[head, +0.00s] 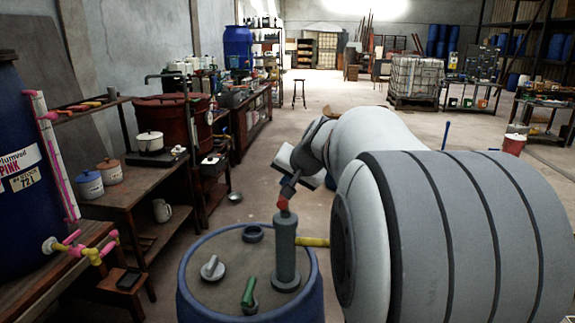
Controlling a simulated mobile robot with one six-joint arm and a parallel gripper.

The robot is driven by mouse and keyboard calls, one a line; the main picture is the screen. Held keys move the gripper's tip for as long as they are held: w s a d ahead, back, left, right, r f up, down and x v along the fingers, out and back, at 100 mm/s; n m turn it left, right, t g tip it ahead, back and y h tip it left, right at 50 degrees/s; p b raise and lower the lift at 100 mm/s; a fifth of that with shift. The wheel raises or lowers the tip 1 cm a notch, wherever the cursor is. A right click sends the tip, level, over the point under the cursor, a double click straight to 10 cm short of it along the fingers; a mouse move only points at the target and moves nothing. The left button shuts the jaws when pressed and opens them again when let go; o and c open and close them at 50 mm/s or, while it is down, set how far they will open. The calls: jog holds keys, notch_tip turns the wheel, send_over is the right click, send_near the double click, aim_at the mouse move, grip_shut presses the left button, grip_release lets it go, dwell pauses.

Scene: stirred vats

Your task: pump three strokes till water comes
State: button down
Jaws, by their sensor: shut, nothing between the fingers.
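A grey upright hand pump (286,255) stands on the lid of a blue drum (190,295) at the bottom centre of the head view. A small red piece (283,202) tops the pump. A yellow spout (313,242) sticks out to the right, and its far end is hidden behind my arm. My gripper (288,190) comes down from the upper right, with its shut fingertips at the red top. I cannot tell whether they touch it. No water shows on the visible part of the spout.
The drum lid also holds a grey knob (212,268), a green-handled fitting (249,292) and a dark ring (252,234). A large blue vat (25,190) and wooden benches (120,205) line the left. My arm fills the right foreground. The floor beyond is clear around a stool (299,92).

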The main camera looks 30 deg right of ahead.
jog(key=shift+r+p, duration=1.45)
jog(key=shift+r, duration=0.8)
notch_tip(320, 180, up, 6)
jog(key=p, duration=0.4)
jog(key=s+a+f+n+g, duration=0.3)
jog(key=s+a+f, duration=0.5)
jog(key=s, duration=0.4)
jog(key=s+a+f+n+g, duration=0.3)
jog(key=s+a+f+n, duration=0.2)
jog(key=s, duration=0.7)
notch_tip(320, 180, down, 4)
jog(key=a, duration=0.2)
jog(key=shift+s+a+n, duration=0.3)
jog(key=shift+s+a, duration=0.05)
jog(key=shift+s, duration=0.05)
